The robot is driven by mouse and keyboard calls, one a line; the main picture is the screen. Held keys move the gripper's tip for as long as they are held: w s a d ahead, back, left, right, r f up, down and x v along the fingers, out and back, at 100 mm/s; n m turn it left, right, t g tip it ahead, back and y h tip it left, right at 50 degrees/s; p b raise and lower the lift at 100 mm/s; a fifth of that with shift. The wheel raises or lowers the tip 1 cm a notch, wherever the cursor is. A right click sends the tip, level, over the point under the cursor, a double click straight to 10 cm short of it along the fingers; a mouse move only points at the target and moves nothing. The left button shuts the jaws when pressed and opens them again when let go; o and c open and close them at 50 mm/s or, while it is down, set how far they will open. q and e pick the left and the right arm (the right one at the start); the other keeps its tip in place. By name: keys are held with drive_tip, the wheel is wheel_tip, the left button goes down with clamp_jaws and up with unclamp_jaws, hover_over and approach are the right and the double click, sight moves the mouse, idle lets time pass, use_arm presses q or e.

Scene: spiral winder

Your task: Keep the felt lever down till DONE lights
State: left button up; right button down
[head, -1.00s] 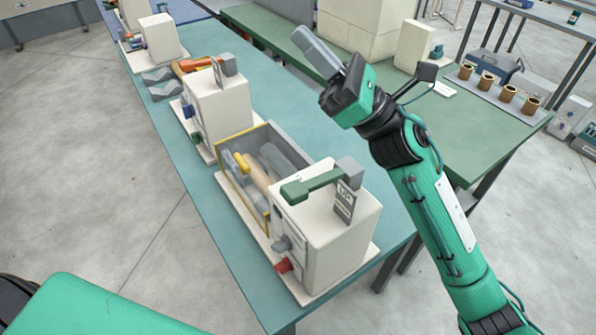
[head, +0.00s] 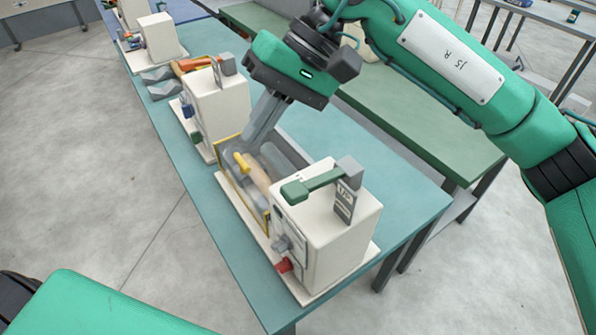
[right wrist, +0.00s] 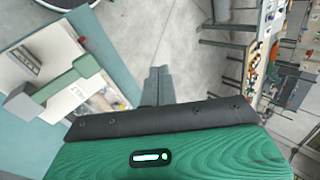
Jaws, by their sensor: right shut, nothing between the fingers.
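The nearest winder (head: 345,238) is a cream box on the teal table. Its green lever (head: 322,180) runs from a grey pivot block to a green pad at its left end, raised above the box top. A label reading UP (head: 344,200) is below the pivot. The lever also shows in the right wrist view (right wrist: 60,84), left of the fingers. My right gripper (head: 250,143) is shut and empty, pointing down behind the winder, over or near its tray; it is apart from the lever. No lit DONE lamp can be made out. My left gripper is out of view.
A yellow-edged tray (head: 243,200) with a roll and a yellow-handled part adjoins the winder. A red knob (head: 284,265) is on its front. Similar machines (head: 218,105) stand further along the table (head: 225,245). A green table (head: 425,130) is behind.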

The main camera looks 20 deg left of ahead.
sight(295, 188)
drive_tip(key=w+d+r+n+t+h, duration=0.1)
drive_tip(key=w+d+n+t+h, duration=0.1)
drive_tip(key=w+d+t+h, duration=0.2)
drive_tip(key=shift+w+d+r+h, duration=0.2)
drive_tip(key=shift+w+d+h, duration=0.1)
drive_tip(key=shift+w+d, duration=0.25)
drive_tip(key=f+p, duration=0.2)
drive_tip(key=f, duration=0.2)
drive_tip(key=s+f+p, duration=0.1)
drive_tip(key=f, duration=0.3)
drive_tip(key=a+f+p, duration=0.1)
drive_tip(key=f+p, duration=0.1)
drive_tip(key=f, duration=0.2)
drive_tip(key=shift+s+f+p, duration=0.25)
drive_tip(key=shift+f+p, duration=0.1)
drive_tip(key=shift+f, duration=0.6)
